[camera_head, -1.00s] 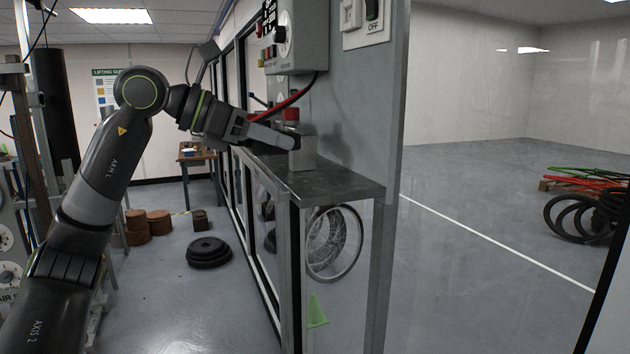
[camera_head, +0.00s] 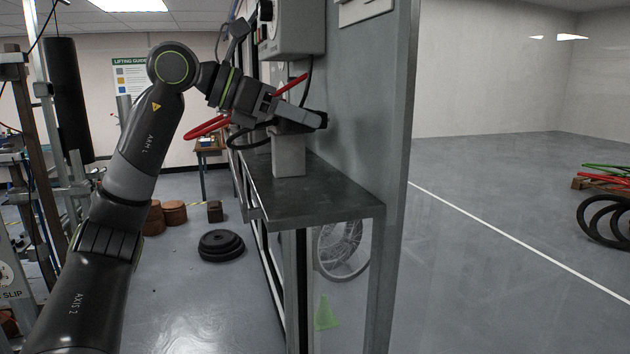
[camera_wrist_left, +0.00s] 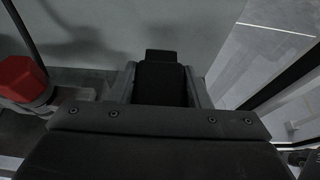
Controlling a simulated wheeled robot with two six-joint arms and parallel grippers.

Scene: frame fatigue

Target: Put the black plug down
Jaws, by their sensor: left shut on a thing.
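My left gripper (camera_head: 302,115) is shut on the black plug (camera_wrist_left: 162,80), which shows between the two grey fingers in the left wrist view. In the head view the plug's dark end (camera_head: 319,121) sticks out at the fingertips, close to the grey panel. The gripper is above a metal shelf (camera_head: 325,203), level with or just above the top of a grey block (camera_head: 288,157) standing on it. The fingers hide part of the plug. My right gripper is not in view.
A red hexagonal cap (camera_wrist_left: 20,78) is left of the gripper in the wrist view. A grey control box (camera_head: 292,28) hangs above on the panel (camera_head: 370,110). The shelf's front part is bare.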

